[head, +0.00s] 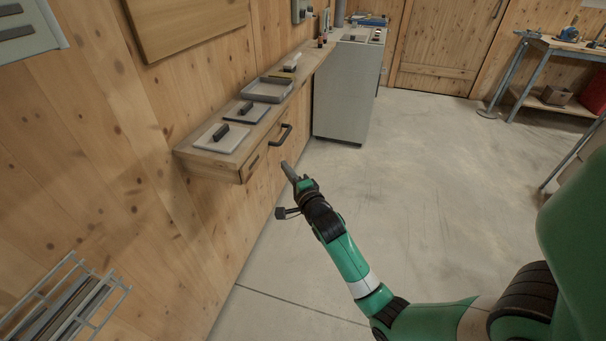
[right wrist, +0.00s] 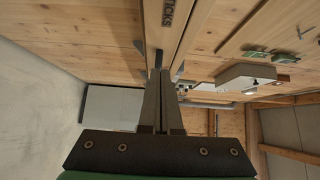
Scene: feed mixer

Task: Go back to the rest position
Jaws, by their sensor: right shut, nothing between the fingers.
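My right gripper (head: 286,168) is shut and empty in the head view, at the end of my green arm, in front of and below the wooden wall shelf (head: 190,157). In the right wrist view its two dark fingers (right wrist: 161,75) lie together near the middle, with the wooden shelf front and its dark lettering close to their tips. A dark handle (head: 281,135) on the shelf's front is just above the gripper in the head view; I see a gap between them there. My left gripper is not in view.
The shelf holds flat trowels (head: 222,137) and a grey tray (head: 267,90). A grey cabinet (head: 340,95) stands at its far end. A wire rack (head: 70,300) is at lower left. A workbench (head: 560,45) stands at the far right. The concrete floor between is clear.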

